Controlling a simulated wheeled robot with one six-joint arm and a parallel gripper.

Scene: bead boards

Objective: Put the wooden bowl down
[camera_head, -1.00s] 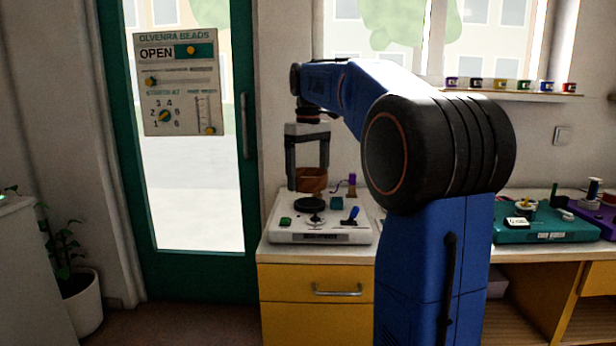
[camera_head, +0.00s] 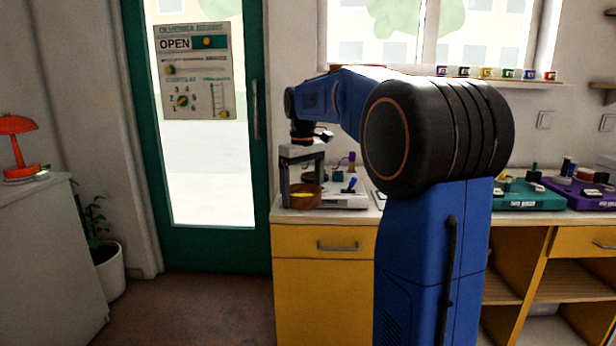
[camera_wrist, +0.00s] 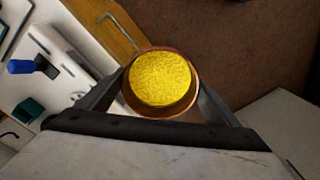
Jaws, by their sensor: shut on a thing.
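The wooden bowl (camera_head: 305,203) is reddish brown and holds a bright yellow filling (camera_wrist: 160,79). My gripper (camera_head: 303,186) is shut on the bowl, with one grey finger on each side of it. In the wrist view the bowl (camera_wrist: 165,114) sits between the fingers, its opening facing the camera. It is near the front edge of the bench, with a yellow drawer front and brown floor seen beyond it. I cannot tell how high it is above the bench.
A white board (camera_head: 348,201) with small fittings, including a blue-handled one (camera_wrist: 20,67), lies on the bench (camera_head: 300,217). Teal (camera_head: 528,196) and purple (camera_head: 580,196) boards stand further right. A grey cabinet (camera_head: 50,260) with a red lamp (camera_head: 17,145) stands left. Open floor lies between cabinet and bench.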

